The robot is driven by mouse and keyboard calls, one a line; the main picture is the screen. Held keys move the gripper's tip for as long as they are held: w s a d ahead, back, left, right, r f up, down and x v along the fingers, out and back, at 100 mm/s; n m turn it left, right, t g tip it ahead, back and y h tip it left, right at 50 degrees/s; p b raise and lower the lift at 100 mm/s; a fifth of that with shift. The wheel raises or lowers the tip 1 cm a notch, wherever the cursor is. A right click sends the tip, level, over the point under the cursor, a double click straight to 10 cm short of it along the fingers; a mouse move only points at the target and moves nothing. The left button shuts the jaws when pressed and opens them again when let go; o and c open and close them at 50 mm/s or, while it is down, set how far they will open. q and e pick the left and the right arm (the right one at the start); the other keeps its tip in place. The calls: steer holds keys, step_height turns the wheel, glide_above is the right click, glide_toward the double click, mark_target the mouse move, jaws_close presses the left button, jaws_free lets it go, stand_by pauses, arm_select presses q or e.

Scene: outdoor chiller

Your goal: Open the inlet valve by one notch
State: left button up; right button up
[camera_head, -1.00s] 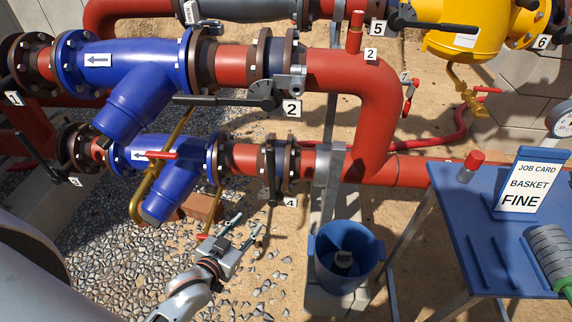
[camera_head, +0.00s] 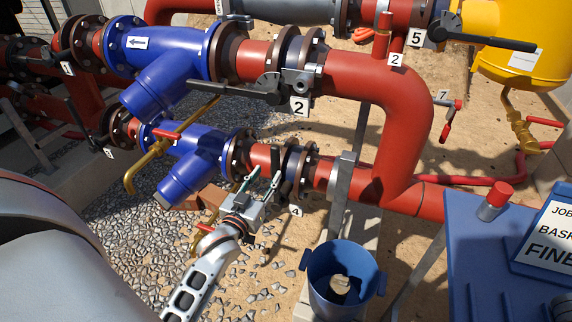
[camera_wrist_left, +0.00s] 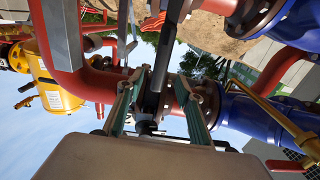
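The valve tagged 4 (camera_head: 293,168) sits on the lower red pipe, right of the lower blue strainer (camera_head: 190,165). Its black lever (camera_head: 276,158) stands roughly upright; the lever also shows in the left wrist view (camera_wrist_left: 158,75). My left gripper (camera_head: 263,180) is just in front of this lever. In the left wrist view its green-grey fingers (camera_wrist_left: 158,100) stand apart, one on each side of the lever, with gaps showing. I cannot tell which valve is the inlet valve. The valve tagged 2 (camera_head: 268,88) has a black lever lying level to the left. My right gripper is out of view.
A blue bucket (camera_head: 362,262) stands below and right of the gripper. A blue table (camera_head: 465,245) with a job card (camera_head: 550,240) is at the right. Gravel (camera_head: 255,275) lies below the pipes.

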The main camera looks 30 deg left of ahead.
mark_target(274, 162)
arm_select(q)
steer(key=shift+b+x, duration=0.6)
steer(key=shift+x, duration=3.4)
steer(key=shift+a, duration=0.1)
steer(key=shift+s, duration=0.1)
jaws_close()
